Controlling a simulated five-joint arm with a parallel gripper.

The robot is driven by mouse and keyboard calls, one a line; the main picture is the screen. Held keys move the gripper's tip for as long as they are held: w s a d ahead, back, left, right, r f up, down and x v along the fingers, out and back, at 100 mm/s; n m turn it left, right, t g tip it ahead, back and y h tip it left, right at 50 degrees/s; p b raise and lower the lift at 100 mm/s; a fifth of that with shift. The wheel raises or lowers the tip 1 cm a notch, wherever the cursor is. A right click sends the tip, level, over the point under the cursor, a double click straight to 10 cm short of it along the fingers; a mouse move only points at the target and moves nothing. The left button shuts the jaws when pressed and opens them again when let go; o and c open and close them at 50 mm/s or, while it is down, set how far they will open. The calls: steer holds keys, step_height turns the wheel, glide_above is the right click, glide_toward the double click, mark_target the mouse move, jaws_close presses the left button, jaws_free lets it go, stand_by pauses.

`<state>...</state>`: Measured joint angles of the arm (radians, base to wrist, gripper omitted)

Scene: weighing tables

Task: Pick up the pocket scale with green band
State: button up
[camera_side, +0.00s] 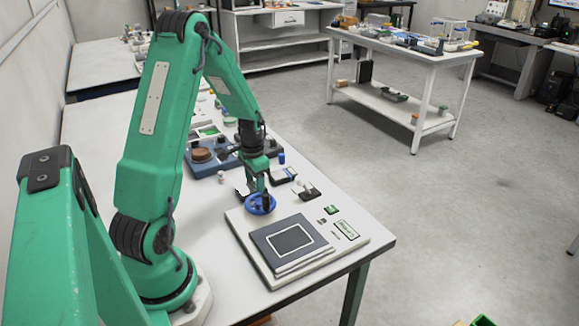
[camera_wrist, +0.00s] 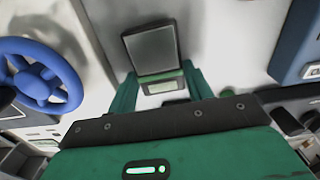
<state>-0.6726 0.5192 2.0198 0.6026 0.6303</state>
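In the side view my gripper (camera_side: 254,188) points down low over the table, just behind a blue handwheel (camera_side: 261,204). A small dark and white piece beside the fingers there may be the scale, mostly hidden.
The blue wheel also shows close on the left in the wrist view (camera_wrist: 38,72). A large flat scale (camera_side: 290,243) fills the table's near end. A blue device (camera_side: 212,163) with a brown round piece stands behind my gripper. Small items lie to its right.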

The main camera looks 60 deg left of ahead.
mark_target(255, 186)
steer(key=c, duration=0.4)
steer(key=shift+r, duration=0.1)
steer(key=shift+c, duration=0.2)
step_height(255, 186, up, 10)
stand_by(0.4)
stand_by(0.4)
